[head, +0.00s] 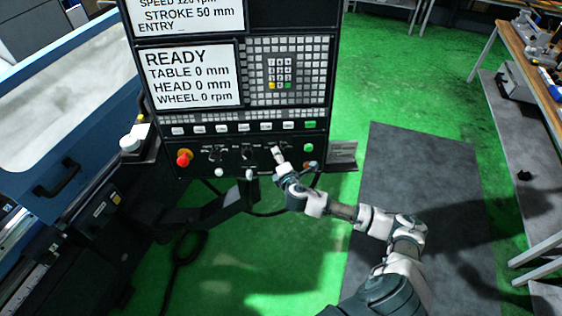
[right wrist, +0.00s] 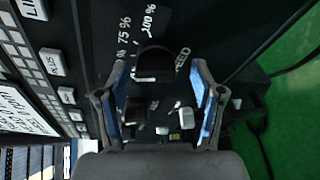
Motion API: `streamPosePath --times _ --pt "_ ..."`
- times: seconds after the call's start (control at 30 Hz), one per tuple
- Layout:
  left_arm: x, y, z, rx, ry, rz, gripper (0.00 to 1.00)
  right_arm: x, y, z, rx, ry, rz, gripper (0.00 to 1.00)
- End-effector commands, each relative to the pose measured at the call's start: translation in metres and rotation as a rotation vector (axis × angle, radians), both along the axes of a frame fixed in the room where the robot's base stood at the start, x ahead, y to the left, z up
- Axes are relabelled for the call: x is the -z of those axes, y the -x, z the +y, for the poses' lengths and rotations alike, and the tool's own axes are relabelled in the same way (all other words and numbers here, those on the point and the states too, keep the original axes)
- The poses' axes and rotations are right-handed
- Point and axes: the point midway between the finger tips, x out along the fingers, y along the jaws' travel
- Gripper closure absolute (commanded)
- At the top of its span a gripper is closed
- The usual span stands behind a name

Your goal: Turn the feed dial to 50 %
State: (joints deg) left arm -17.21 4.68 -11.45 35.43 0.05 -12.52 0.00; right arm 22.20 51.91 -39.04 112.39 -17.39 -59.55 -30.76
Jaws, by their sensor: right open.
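The feed dial (right wrist: 155,62) is a black knob in the right wrist view, near labels reading 75 % and 100 %, with part of the word FEED beside it. Where it points cannot be told. My right gripper (right wrist: 159,68) is open, with one finger on each side of the knob; I cannot tell whether they touch it. In the head view my right gripper (head: 278,153) is at the lower right of the control panel (head: 230,152) and hides the dial there. My left gripper is not in view.
A red emergency stop button (head: 184,157) is at the panel's left, with two other black dials (head: 215,153) (head: 247,152) between it and my gripper. A green button (head: 308,147) is close on the right. The screen (head: 190,76) reads READY. Green floor lies right of the panel.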

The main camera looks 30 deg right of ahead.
Motion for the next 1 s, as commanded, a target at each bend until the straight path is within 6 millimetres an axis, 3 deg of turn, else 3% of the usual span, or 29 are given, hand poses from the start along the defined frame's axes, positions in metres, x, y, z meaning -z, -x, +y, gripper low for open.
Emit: streamPosePath --times 0.17,0.4,0.6,1.0 --pt "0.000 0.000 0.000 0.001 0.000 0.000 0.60 -0.005 0.018 0.005 -0.001 0.001 0.000 0.33" --pt "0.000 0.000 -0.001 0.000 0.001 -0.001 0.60 -0.016 0.069 0.019 -0.003 -0.001 0.004 0.33" --pt "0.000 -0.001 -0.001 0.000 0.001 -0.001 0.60 -0.023 0.099 0.028 -0.002 -0.001 0.007 0.33" --pt "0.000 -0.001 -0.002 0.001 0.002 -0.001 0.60 -0.026 0.109 0.030 0.001 -0.002 0.005 0.33"
